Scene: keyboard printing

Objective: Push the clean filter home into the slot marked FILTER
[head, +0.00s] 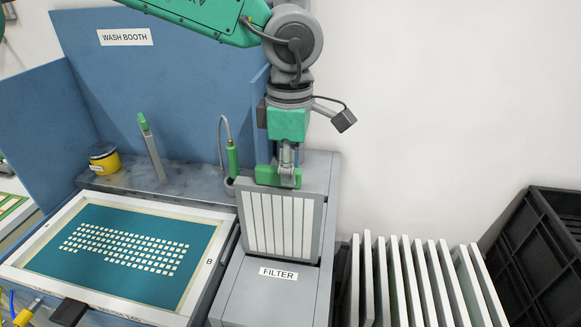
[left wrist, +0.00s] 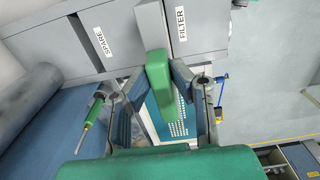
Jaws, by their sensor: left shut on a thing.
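The clean filter (head: 279,222), a white pleated panel in a grey frame, stands upright at the grey box (head: 262,300) marked FILTER (head: 278,273). Much of its face shows above the box top, just behind the label. I cannot tell how deep its lower edge sits in the slot. My left gripper (head: 284,172) points down and is shut on the filter's green handle (head: 267,178). In the left wrist view the handle (left wrist: 160,80) lies between my two fingers, and the filter's grey edge (left wrist: 150,25) shows beside the FILTER label (left wrist: 181,25). My right gripper is out of view.
A screen frame (head: 120,250) lies left of the box, before the blue wash booth (head: 150,90). A green-handled spray wand (head: 232,158) stands close left of the filter. Several white panels (head: 425,285) and a black crate (head: 545,250) stand right. A SPARE label (left wrist: 103,42) shows on the box.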

